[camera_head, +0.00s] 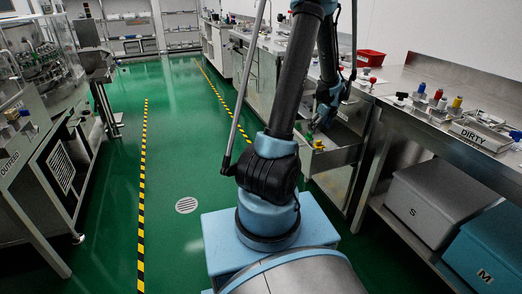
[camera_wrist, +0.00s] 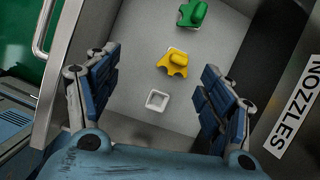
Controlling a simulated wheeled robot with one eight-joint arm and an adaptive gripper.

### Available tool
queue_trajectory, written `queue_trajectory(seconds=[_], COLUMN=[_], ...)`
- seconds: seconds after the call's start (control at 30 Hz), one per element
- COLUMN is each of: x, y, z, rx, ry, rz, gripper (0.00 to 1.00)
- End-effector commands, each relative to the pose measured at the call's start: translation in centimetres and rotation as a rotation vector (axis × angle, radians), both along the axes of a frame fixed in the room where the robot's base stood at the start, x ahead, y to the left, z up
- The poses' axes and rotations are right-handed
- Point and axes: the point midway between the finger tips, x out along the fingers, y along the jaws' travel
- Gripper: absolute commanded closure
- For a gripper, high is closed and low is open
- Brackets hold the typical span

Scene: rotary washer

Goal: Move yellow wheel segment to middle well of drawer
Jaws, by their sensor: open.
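The yellow wheel segment (camera_wrist: 176,63) sits in the open drawer (camera_wrist: 128,58), at the middle one of three places in a row. A bit of white well rim shows behind it; whether it is fully seated I cannot tell. A green wheel segment (camera_wrist: 193,13) is at the far place, and an empty white square well (camera_wrist: 157,100) is at the near one. My gripper (camera_wrist: 158,78) is open and empty, its fingers apart on both sides above the drawer. In the head view, my gripper (camera_head: 323,119) hangs just above the yellow segment (camera_head: 318,144).
The drawer has a front panel with a handle (camera_wrist: 40,28) and a NOZZLES label (camera_wrist: 296,108) at the right. In the head view, a counter at the right holds several coloured parts and a DIRTY tray (camera_head: 480,136). Boxes S (camera_head: 430,205) and M (camera_head: 490,255) stand below.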

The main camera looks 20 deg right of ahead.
Motion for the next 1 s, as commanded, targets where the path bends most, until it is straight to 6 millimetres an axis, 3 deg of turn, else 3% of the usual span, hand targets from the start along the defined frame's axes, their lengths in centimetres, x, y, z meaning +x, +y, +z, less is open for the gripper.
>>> queue_trajectory(seconds=[0.03, 0.2, 0.47, 0.7, 1.0], x=[0.2, 0.2, -1.4, -4.2, -9.3], y=[1.9, 7.5, 15.8, 22.9, 30.5], z=[1.2, 4.8, 9.1, 11.9, 13.8], rx=[-0.021, -0.101, -0.221, -0.326, -0.455], ry=[0.004, 0.013, 0.022, 0.024, 0.019], rz=[0.068, 0.313, 0.688, 1.035, 1.470], gripper=[0.26, 0.26, 0.26, 0.26, 0.26])
